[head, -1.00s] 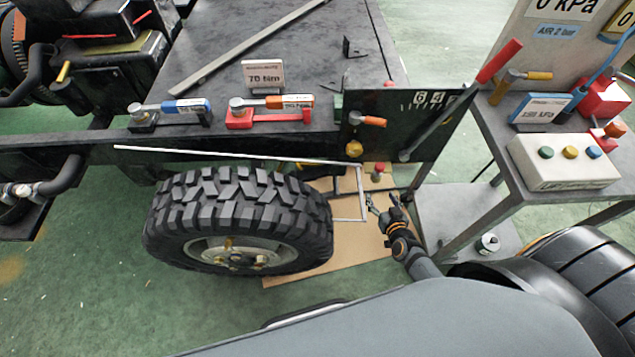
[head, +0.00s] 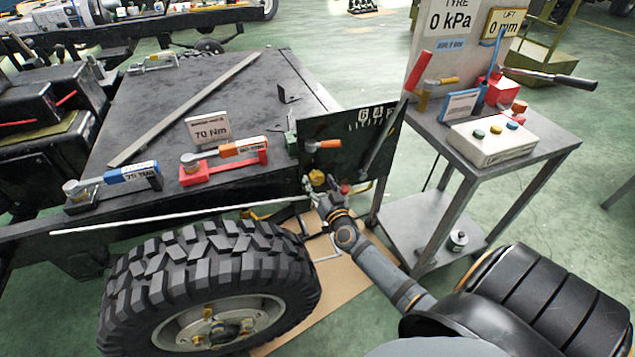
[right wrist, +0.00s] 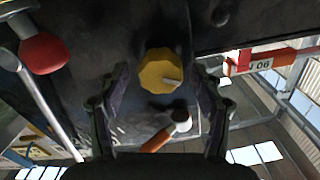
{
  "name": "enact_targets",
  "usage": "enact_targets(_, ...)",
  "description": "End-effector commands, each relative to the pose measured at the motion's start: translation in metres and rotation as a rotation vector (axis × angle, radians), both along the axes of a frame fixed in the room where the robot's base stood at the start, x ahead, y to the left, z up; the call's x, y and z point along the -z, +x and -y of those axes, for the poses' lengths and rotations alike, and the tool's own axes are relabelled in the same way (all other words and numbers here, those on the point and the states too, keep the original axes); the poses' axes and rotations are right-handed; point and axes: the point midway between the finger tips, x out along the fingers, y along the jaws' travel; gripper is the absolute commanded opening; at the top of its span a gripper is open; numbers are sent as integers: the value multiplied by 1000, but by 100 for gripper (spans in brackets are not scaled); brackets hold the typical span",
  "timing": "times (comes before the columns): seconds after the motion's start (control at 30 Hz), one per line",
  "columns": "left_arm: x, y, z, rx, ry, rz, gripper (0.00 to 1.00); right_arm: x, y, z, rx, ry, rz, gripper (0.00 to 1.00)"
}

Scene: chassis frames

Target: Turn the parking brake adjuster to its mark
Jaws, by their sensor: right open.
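A yellow faceted knob (head: 317,178), which looks like the adjuster, sits low on the dark green panel (head: 345,128) at the frame's corner. In the right wrist view the knob (right wrist: 160,70) lies ahead between my open fingers, with a pale pointer line on its face toward the lower right. My right gripper (head: 320,194) is just below and in front of the knob in the head view; it is open and empty. I cannot tell whether a finger touches the knob. Its mark is not clear. My left gripper is not in view.
An orange-handled tool (head: 323,145) is on the panel above the knob, and a red knob (right wrist: 43,52) on a rod is beside it. The tyre (head: 215,285) stands left of my arm. A grey cart (head: 490,160) stands right. Torque wrenches lie on the frame.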

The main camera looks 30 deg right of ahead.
Motion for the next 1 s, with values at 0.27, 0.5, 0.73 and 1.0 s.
enact_targets(0.27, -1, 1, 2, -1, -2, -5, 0, 0, 13, 3, 1, 0, -1, 66)
enact_targets(0.5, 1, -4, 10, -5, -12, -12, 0, 0, 13, 3, 0, 0, -1, 53)
enact_targets(0.73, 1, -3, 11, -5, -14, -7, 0, 0, 13, 3, 0, 0, -1, 22)
enact_targets(1.0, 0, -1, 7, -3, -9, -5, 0, 0, 13, 3, 0, 14, 2, 12)
